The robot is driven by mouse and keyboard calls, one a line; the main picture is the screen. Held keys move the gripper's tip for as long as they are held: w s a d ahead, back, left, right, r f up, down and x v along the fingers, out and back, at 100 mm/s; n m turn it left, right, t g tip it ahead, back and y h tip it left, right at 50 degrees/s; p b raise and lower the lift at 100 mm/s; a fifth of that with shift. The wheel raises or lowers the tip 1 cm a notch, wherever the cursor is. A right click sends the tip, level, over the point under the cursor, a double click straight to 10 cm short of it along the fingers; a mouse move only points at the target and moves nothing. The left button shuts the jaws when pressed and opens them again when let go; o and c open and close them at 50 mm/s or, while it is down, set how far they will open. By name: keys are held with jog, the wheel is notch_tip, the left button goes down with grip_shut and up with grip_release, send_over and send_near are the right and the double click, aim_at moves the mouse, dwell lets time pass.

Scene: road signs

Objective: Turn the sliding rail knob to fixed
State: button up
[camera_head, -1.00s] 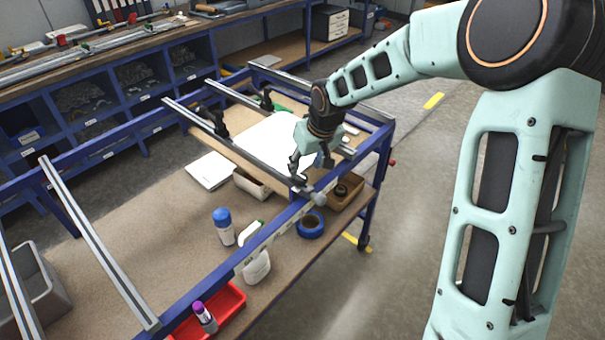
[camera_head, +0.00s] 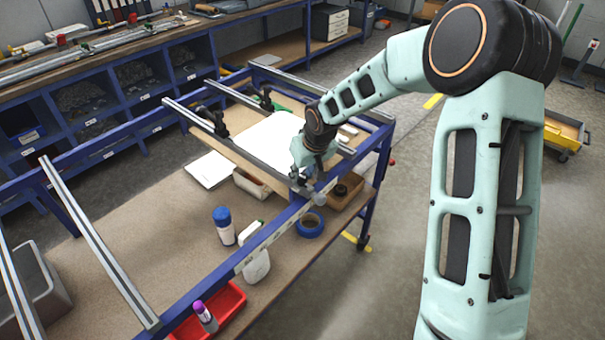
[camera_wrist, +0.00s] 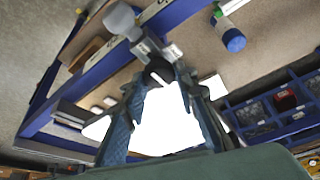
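My gripper (camera_head: 300,180) is at the end of the sliding rail at the blue rail frame's near beam, above the bench. In the wrist view, the two fingers of my gripper (camera_wrist: 160,78) straddle a dark round part, which looks like the rail knob (camera_wrist: 158,68). The fingers are apart with the knob between their tips; whether they press on it I cannot tell. A grey rounded rail end piece (camera_head: 319,198) sticks out past the beam; it also shows in the wrist view (camera_wrist: 119,18). In the head view the knob is hidden by my gripper.
A white panel (camera_head: 268,140) lies behind the rail. The blue beam (camera_head: 270,231) runs along the bench.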

jog(key=c, duration=0.4)
jog(key=shift+o, duration=0.2)
jog(key=shift+f+b, duration=0.15)
jog(key=shift+b, duration=0.4)
jog(key=m+b, duration=0.1)
jog(key=b, duration=0.2)
jog(key=shift+a+f+m+h, duration=0.1)
jog(key=shift+f+m+h, duration=0.1)
jog(key=shift+m+h, duration=0.15)
jog(key=m+b, duration=0.2)
jog(key=b, duration=0.3)
jog(key=shift+a+f+t+h, duration=0.1)
jog(key=shift+a+t+h, duration=0.05)
jog(key=shift+t+h, duration=0.2)
jog(key=m+h+b, duration=0.1)
jog(key=m+b, duration=0.2)
jog(key=shift+a, duration=0.1)
jog(key=shift+r+m+h+b, duration=0.3)
jog(key=shift+m+h+b, duration=0.2)
jog(key=shift+m+b, duration=0.7)
jog(key=shift+r+m+g+h+b, duration=0.1)
jog(key=shift+m+g+h+b, duration=0.3)
jog(key=shift+m, duration=1.05)
